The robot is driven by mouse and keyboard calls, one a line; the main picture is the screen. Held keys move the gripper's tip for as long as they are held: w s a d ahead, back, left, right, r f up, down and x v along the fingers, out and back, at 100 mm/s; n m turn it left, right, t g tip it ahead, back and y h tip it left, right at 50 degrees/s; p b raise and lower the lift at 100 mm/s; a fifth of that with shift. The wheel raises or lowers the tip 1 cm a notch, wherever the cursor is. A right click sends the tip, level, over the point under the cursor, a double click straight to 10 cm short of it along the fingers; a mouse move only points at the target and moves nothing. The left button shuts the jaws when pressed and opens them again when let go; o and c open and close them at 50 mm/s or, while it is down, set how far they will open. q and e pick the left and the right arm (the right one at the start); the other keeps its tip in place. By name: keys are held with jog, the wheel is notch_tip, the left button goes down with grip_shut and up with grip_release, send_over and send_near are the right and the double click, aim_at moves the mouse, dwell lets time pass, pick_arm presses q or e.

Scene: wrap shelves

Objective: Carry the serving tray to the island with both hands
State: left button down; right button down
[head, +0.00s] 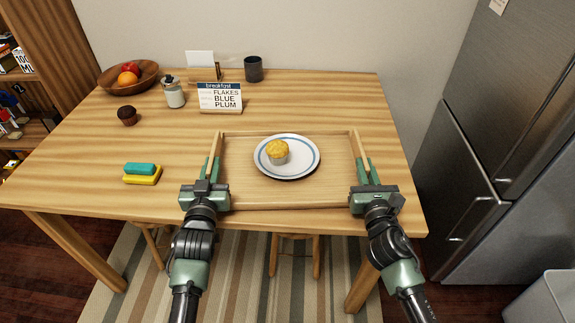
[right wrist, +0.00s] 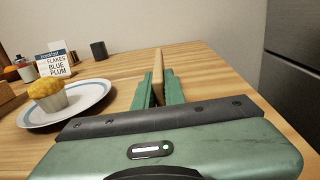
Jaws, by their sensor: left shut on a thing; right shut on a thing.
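The wooden serving tray (head: 290,204) is at the near right part of the wooden table. On it is a white plate (head: 307,170) with a blue ring, holding a yellow muffin (head: 278,151). My left gripper (head: 212,172) is shut on the tray's left side wall. My right gripper (head: 363,173) is shut on the tray's right side wall. In the right wrist view the fingers (right wrist: 158,90) straddle that wall, with the plate (right wrist: 95,98) and muffin (right wrist: 47,94) to the left. I cannot tell whether the tray touches the table. The island is not identifiable.
A breakfast sign (head: 220,98), dark cup (head: 254,69), jar (head: 174,93), fruit bowl (head: 128,78), dark muffin (head: 127,116) and sponges (head: 142,173) stand on the table. A fridge (head: 510,130) is at right, a stool (head: 295,255) under the near edge, a shelf (head: 20,100) at left.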

dwell(0.6)
